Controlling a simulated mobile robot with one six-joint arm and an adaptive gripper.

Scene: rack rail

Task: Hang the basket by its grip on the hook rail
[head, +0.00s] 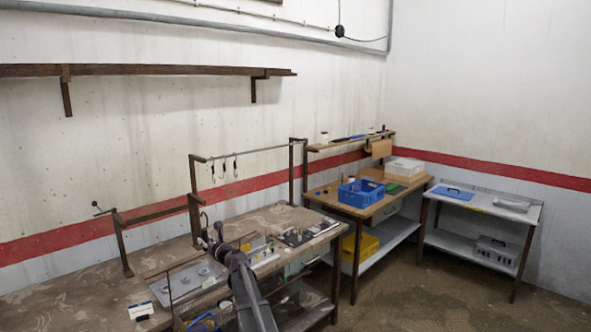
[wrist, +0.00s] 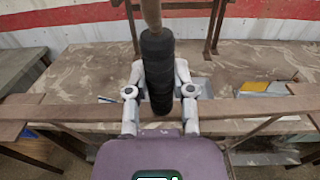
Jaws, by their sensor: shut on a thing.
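In the wrist view my gripper (wrist: 160,78) is shut on a black ribbed grip (wrist: 158,55), with a tan rod (wrist: 151,12) coming out of its far end. I cannot make out a basket body joined to this grip. In the head view my gripper (head: 214,238) is over the near workbench, small and dark, and what it holds is hard to tell there. The hook rail (head: 262,149) is a thin bar between two brown posts, above and behind my gripper. Several dark hooks (head: 224,166) hang on its left part, apart from my gripper.
A lower brown bar (head: 155,214) stands left of the rail. Metal plates and small parts lie on the workbench (head: 85,290). A blue crate (head: 362,193) stands on the table to the right. A long brown bar (wrist: 230,107) crosses the wrist view below the grip.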

